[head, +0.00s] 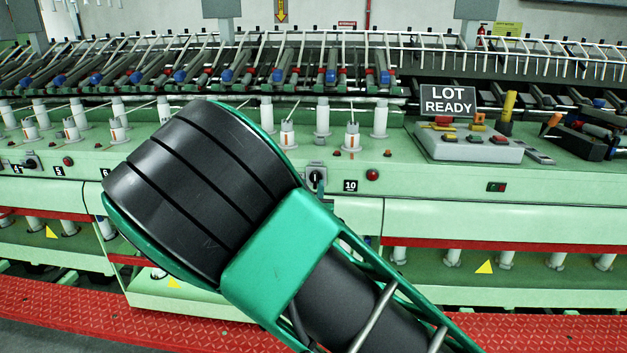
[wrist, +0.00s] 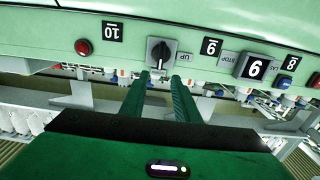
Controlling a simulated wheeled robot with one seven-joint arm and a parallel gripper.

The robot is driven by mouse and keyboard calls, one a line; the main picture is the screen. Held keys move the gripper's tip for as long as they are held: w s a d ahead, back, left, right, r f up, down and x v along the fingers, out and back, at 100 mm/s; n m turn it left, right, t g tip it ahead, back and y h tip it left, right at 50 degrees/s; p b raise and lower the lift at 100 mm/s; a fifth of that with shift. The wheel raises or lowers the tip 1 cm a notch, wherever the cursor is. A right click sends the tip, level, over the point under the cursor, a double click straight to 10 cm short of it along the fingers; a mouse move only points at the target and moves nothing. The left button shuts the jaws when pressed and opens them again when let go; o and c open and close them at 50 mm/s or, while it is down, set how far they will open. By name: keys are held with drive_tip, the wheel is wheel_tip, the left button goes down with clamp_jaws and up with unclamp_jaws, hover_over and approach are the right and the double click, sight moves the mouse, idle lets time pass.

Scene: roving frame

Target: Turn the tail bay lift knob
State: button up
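A black rotary knob on a grey plate (wrist: 160,50) is set in the green machine front, with "UP" lettering beside it in the wrist view. Its grip bar stands roughly upright. In the head view the knob (head: 316,177) shows just left of the "10" label, close to the edge of my arm. No label naming the tail bay is readable. My gripper (wrist: 159,77) is open and empty in the wrist view, its two green fingers pointing at the knob. The fingertips appear just short of it; contact cannot be told.
The wrist view is upside down. A red button (wrist: 82,47) and several number labels flank the knob. In the head view, a grey control box (head: 465,148) and a "LOT READY" sign (head: 447,100) stand on the ledge at right. White spindles (head: 352,136) line the ledge above.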

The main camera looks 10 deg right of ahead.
sight(315, 175)
drive_tip(key=x, duration=0.7)
drive_tip(key=shift+f, duration=0.1)
drive_tip(key=shift+c, duration=0.3)
clamp_jaws()
